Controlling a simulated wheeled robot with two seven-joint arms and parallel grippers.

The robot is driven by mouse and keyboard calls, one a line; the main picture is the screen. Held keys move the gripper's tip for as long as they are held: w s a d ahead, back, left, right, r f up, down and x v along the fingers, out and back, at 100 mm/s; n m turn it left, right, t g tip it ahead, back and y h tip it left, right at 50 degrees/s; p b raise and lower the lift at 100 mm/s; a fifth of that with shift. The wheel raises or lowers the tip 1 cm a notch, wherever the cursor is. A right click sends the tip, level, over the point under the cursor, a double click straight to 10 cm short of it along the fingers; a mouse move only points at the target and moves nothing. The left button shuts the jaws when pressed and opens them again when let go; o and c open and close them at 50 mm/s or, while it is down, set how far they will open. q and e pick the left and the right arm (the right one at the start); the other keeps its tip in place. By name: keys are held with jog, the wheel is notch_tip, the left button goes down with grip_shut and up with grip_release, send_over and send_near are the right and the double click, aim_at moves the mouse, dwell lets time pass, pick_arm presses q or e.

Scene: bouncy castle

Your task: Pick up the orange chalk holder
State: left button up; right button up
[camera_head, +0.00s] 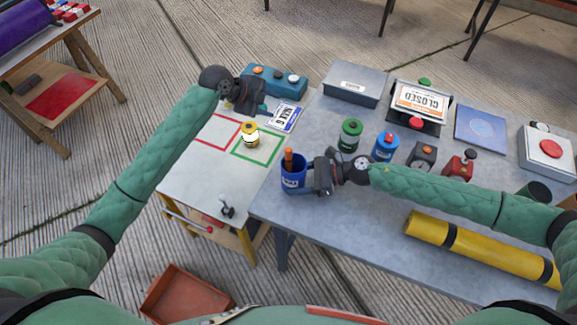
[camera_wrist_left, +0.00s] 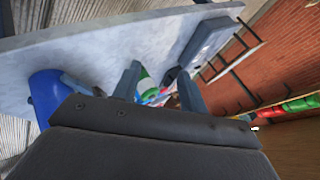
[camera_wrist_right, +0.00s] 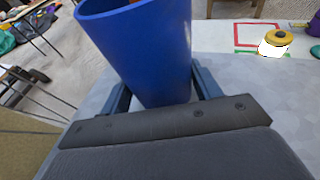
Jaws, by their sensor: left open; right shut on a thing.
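A slim orange piece, which looks like the orange chalk holder (camera_head: 288,156), stands upright in a blue cup (camera_head: 293,178) at the left edge of the grey table; its lower part is hidden inside. My right gripper (camera_head: 310,179) is shut on the blue cup from the right. In the right wrist view the cup (camera_wrist_right: 150,50) sits between the fingers, with a bit of orange at its top. My left gripper (camera_head: 264,106) is open and empty over the back of the small white table, apart from the orange piece.
A yellow-topped round thing (camera_head: 250,133) stands by the green square on the white table (camera_head: 190,175). A teal box (camera_head: 275,80) with knobs and a number plate (camera_head: 286,118) lie near my left gripper. Green (camera_head: 350,135) and blue (camera_head: 386,147) canisters stand behind my right arm.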

pick_arm(q)
jog(key=s+d+r+m+g, duration=0.2)
jog(key=s+d+r+m, duration=0.1)
jog(key=d+r+m, duration=0.15)
jog(key=m+g+y, duration=0.3)
jog(key=m+y, duration=0.5)
jog(key=m, duration=0.6)
send_near(289, 149)
jog(key=shift+a, duration=0.2)
jog(key=shift+f+m, duration=0.2)
jog(key=shift+m, duration=0.05)
notch_tip(289, 149, down, 6)
jog(key=shift+r, duration=0.2)
jog(key=shift+s+d+f, duration=0.1)
jog(key=shift+f, duration=1.4)
jog(key=shift+d+f, duration=0.1)
jog(key=shift+f, duration=1.45)
jog(key=shift+c, duration=0.4)
